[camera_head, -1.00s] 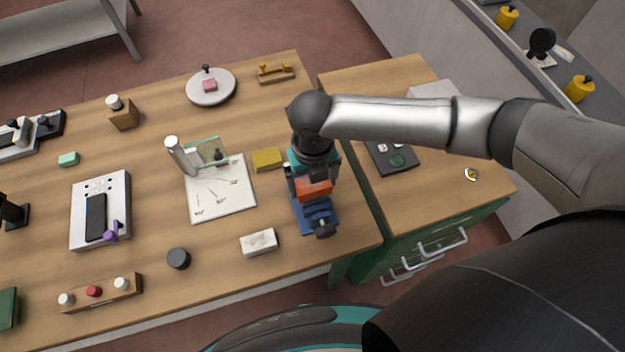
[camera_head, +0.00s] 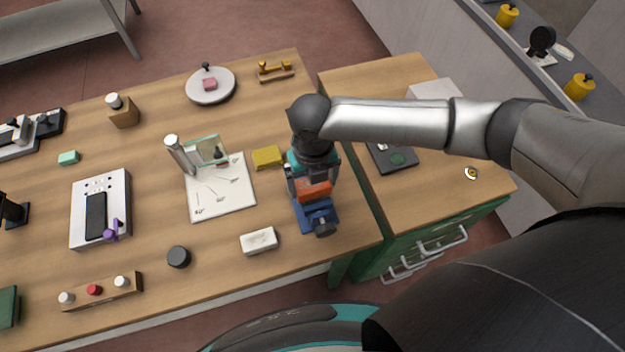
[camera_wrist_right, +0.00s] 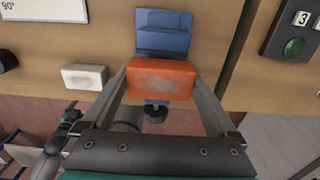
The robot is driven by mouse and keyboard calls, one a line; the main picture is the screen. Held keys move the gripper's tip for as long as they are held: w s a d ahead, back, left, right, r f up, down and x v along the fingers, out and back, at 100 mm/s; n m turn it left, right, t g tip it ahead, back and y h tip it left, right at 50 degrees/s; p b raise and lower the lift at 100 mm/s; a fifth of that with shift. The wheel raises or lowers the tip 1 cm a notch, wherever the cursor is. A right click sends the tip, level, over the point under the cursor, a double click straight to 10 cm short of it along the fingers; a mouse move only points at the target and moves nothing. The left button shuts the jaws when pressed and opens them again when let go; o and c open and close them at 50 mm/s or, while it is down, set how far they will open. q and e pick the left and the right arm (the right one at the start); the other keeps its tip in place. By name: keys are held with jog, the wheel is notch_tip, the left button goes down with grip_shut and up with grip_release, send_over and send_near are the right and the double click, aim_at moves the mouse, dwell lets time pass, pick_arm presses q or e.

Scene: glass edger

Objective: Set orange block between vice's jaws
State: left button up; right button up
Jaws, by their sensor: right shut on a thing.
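The blue vice (camera_head: 318,214) stands near the front right corner of the wooden table, with its dark screw knob toward the front edge. It also shows in the right wrist view (camera_wrist_right: 163,38). My right gripper (camera_head: 311,186) is shut on the orange block (camera_head: 315,190). In the right wrist view the block (camera_wrist_right: 162,79) sits between the two fingers and covers part of the vice. The block is over or at the vice; I cannot tell whether it touches the jaws. My left gripper is not in view.
A white block (camera_head: 259,241) and a yellow block (camera_head: 267,157) lie left of the vice. A paper sheet (camera_head: 221,190) lies further left. A second wooden bench (camera_head: 440,190) with a dark panel (camera_head: 392,158) is to the right, across a narrow gap.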

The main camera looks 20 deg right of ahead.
jog(key=shift+f+b, duration=0.8)
jog(key=shift+f, duration=0.7)
jog(key=o, duration=1)
notch_tip(320, 180, up, 15)
jog(key=shift+r, duration=0.15)
